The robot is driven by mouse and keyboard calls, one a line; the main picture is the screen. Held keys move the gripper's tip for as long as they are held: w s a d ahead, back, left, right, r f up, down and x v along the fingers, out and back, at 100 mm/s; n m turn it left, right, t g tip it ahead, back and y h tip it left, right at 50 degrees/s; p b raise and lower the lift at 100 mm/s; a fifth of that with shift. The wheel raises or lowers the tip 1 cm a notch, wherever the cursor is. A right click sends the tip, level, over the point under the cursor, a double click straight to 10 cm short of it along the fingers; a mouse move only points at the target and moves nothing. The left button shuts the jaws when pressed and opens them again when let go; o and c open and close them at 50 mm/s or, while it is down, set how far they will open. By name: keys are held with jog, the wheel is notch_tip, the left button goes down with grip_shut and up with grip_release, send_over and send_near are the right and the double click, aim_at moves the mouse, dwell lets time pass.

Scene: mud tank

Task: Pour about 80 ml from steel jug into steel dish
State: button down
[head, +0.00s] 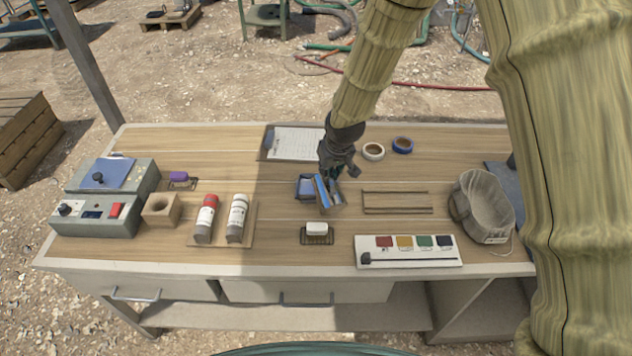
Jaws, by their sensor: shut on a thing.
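My gripper (340,168) is right of the middle of the table in the head view, pointing down. It is shut on a small boxy metal vessel, which looks like the steel jug (324,190). The jug shows a bright blue face and appears tilted. A small blue-grey square vessel, which looks like the steel dish (304,187), is close against its left side in the picture. The jug and gripper partly cover the dish. I cannot tell whether the two touch, and no liquid or stream can be made out.
A clipboard (292,143) and tape rolls (373,151) lie behind. A wire rack (396,209), a bag (486,207) and a colour-patch panel (408,256) are right. A white block (317,229) is in front. Bottles (206,217) and a control box (97,214) stand left.

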jog(key=shift+w+a+r+g+p, duration=0.2)
jog(key=shift+w+g+p, duration=0.2)
jog(key=shift+w+p, duration=0.35)
